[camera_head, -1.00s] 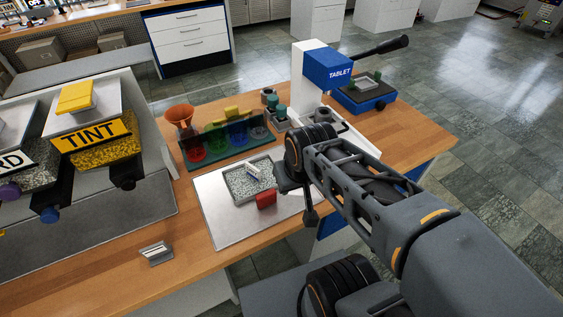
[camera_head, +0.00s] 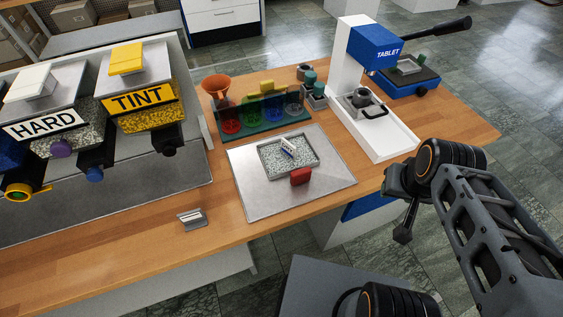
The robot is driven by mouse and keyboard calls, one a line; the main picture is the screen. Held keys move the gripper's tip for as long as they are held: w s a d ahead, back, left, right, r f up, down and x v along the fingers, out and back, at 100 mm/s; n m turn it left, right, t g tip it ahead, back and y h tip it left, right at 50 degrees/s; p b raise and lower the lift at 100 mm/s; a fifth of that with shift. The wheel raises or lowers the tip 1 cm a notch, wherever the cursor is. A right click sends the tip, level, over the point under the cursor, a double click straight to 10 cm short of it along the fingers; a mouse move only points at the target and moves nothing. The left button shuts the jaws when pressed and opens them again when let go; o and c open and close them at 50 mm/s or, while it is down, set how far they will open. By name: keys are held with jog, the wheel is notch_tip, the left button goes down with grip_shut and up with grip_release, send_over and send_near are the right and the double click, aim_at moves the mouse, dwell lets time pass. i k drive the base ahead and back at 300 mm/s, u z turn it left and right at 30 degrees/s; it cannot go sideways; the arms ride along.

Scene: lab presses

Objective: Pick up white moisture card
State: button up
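A small white card-like piece with dark marks (camera_head: 288,147), which looks like the moisture card, lies in the square tray of pale granules (camera_head: 313,164). The tray sits on a silver sheet (camera_head: 250,191) on the wooden bench. My gripper (camera_head: 403,236) is at the right, beyond the sheet's right edge and apart from the card. It is small, dark and partly hidden by my arm, so its fingers cannot be made out. Nothing can be seen held in it.
A small metal holder (camera_head: 192,220) is on the bench at front left.

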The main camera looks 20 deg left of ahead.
aim_at(290, 149)
jog(key=k, duration=0.9)
jog(key=u, duration=0.75)
jog(key=i, duration=0.5)
jog(key=z, duration=1.9)
jog(key=i, duration=1)
jog(key=u, duration=4.05)
jog(key=i, duration=0.4)
jog(key=u, duration=0.1)
